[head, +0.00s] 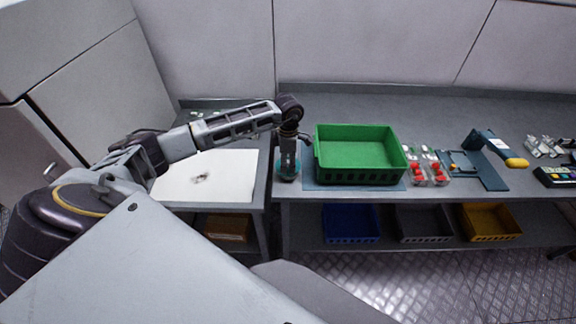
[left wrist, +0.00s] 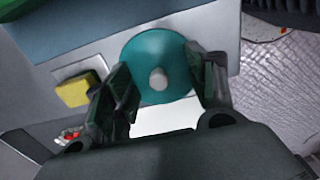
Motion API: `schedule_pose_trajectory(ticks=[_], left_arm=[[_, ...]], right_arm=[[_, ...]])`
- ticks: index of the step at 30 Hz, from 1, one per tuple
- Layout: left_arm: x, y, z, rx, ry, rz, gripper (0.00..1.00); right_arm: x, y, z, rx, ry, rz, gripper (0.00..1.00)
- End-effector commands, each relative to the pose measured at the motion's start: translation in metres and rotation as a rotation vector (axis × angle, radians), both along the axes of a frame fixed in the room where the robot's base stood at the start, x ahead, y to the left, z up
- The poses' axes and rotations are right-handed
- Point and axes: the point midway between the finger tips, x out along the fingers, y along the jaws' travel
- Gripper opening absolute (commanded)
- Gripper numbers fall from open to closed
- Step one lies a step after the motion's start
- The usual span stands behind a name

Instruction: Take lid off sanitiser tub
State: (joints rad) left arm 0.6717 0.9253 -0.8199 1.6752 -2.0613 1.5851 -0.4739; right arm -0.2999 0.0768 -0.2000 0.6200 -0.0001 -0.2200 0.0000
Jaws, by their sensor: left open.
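The sanitiser tub's teal round lid (left wrist: 146,52) with a pale knob (left wrist: 158,79) in its middle shows in the left wrist view. My left gripper (left wrist: 165,85) is open, with one finger on each side of the knob. I cannot tell whether the fingers touch the lid. In the head view my left gripper (head: 288,150) points down over the tub at the left end of the bench, left of the green crate (head: 360,178). The gripper hides most of the tub there. My right gripper is not in view.
The green crate stands close beside the left gripper. Clear punnets with red berries (head: 440,178) and a blue stand (head: 484,165) are further right. A yellow block (left wrist: 74,91) lies near the lid. A white sheet (head: 215,176) covers the left table. Bins (head: 350,224) sit below.

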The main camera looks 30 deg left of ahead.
Motion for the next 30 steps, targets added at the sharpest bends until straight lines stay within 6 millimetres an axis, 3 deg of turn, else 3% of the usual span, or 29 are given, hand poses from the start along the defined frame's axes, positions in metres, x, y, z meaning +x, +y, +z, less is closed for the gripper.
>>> schedule_pose_trajectory(ticks=[12, 30], left_arm=[[-0.0012, 0.0027, -0.0061, 0.006, 0.004, 0.003, 0.14], [-0.0028, 0.004, -0.0093, 0.01, 0.008, 0.004, 0.06]], right_arm=[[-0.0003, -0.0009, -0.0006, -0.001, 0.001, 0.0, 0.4], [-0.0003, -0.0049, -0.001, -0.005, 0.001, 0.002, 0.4]])
